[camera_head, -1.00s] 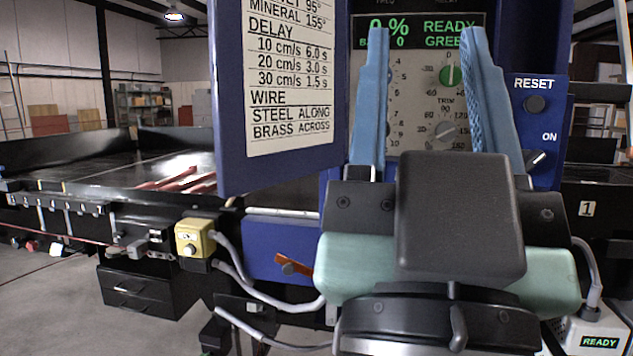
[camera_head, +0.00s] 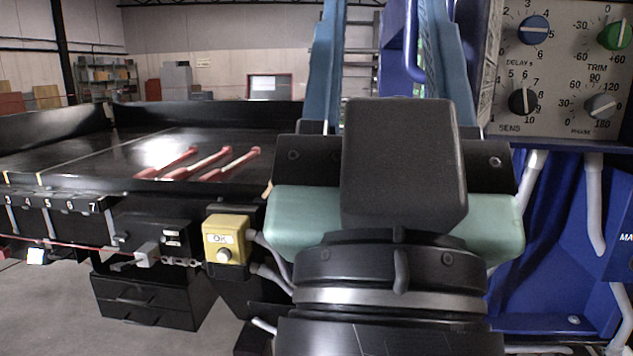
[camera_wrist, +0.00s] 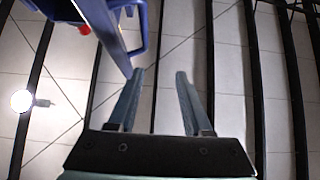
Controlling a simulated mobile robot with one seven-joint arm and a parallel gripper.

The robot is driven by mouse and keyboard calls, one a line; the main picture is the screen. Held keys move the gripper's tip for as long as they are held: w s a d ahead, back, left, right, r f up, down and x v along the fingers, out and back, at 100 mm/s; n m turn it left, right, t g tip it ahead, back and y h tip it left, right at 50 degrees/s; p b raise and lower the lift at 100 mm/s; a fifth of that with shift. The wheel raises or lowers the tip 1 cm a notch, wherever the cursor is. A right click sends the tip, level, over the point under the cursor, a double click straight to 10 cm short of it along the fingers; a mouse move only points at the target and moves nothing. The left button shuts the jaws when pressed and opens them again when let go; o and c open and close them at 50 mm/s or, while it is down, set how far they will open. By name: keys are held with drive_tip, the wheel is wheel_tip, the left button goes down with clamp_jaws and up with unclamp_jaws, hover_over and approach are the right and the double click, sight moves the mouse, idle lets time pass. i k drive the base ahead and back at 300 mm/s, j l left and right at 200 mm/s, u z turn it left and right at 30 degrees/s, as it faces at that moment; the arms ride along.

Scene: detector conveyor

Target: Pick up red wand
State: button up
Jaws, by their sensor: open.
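Three thin red wands with pale sections lie side by side on the black table at left in the head view: a left one (camera_head: 165,163), a middle one (camera_head: 203,164) and a right one (camera_head: 236,162). My gripper (camera_head: 379,20) is open and empty, its two blue fingers pointing up, to the right of the wands and apart from them. The fingers also show open in the wrist view (camera_wrist: 160,75), with nothing between them. No wand shows in the wrist view.
A blue control cabinet (camera_head: 545,230) with a dial panel (camera_head: 560,75) stands close at right. A yellow button box (camera_head: 226,240) hangs at the table's front edge. Black drawers (camera_head: 145,296) sit below the table. A raised black rim (camera_head: 210,114) runs along the table's back.

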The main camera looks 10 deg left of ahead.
sight(181, 173)
drive_tip(key=i+j, duration=0.25)
drive_tip(key=j, duration=0.25)
drive_tip(key=i+j, duration=0.25)
drive_tip(key=j, duration=0.25)
drive_tip(key=i+j, duration=0.25)
drive_tip(key=j, duration=0.25)
drive_tip(key=i+j, duration=0.25)
drive_tip(key=j, duration=0.25)
drive_tip(key=i+j, duration=0.25)
drive_tip(key=j, duration=0.2)
drive_tip(key=i+j, duration=0.25)
drive_tip(key=j, duration=0.25)
drive_tip(key=i+j, duration=0.25)
drive_tip(key=j, duration=0.25)
drive_tip(key=i+j, duration=0.25)
drive_tip(key=j, duration=0.25)
drive_tip(key=i, duration=0.5)
